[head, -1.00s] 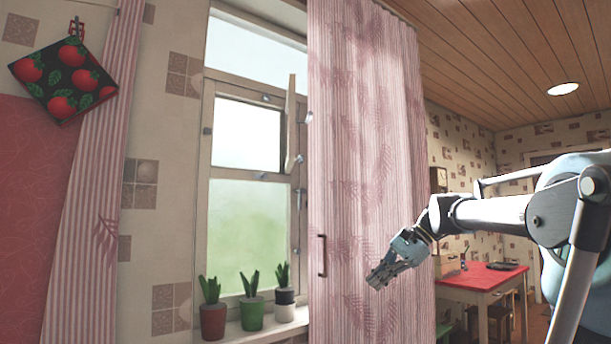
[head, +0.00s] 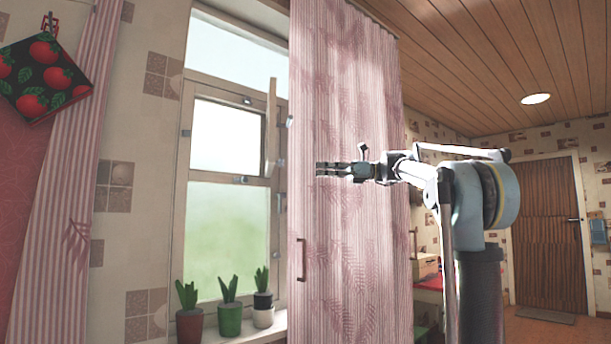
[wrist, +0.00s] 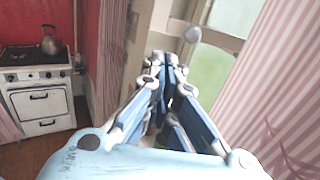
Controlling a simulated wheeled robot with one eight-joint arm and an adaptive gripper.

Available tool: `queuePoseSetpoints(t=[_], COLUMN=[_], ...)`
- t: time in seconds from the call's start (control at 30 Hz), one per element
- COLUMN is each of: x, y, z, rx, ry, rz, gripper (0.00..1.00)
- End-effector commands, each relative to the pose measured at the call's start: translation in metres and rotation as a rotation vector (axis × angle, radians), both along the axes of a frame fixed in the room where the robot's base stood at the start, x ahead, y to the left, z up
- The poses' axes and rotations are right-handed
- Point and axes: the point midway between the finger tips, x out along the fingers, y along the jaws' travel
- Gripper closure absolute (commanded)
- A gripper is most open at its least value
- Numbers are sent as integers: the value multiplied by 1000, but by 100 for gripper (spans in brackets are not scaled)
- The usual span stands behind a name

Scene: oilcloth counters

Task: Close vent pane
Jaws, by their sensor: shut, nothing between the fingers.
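The vent pane (head: 271,125) is the small upper sash of the window. It stands swung open into the room, seen almost edge-on beside its bright opening (head: 228,135). My gripper (head: 318,169) is shut and empty, pointing left in front of the pink curtain. It is right of the pane and a little lower in the head view. The shut fingertips also show in the wrist view (wrist: 165,62). I see no contact with the pane.
The striped pink curtain (head: 345,110) hangs right of the window, behind my gripper. Potted plants (head: 229,318) stand on the sill (head: 275,326) below. A stove (wrist: 38,92) with a kettle (wrist: 51,42) is at the left in the wrist view. A wooden door (head: 544,230) is far right.

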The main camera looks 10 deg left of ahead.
Motion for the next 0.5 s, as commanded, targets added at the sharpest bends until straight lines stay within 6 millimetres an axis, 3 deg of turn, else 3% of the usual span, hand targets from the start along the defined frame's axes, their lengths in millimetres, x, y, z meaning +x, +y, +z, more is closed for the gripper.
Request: queuePoseSetpoints(t=[0.5], x=[-27], y=[76], z=[-1], rx=[-1], ry=[-3], rz=[2], gripper=[100])
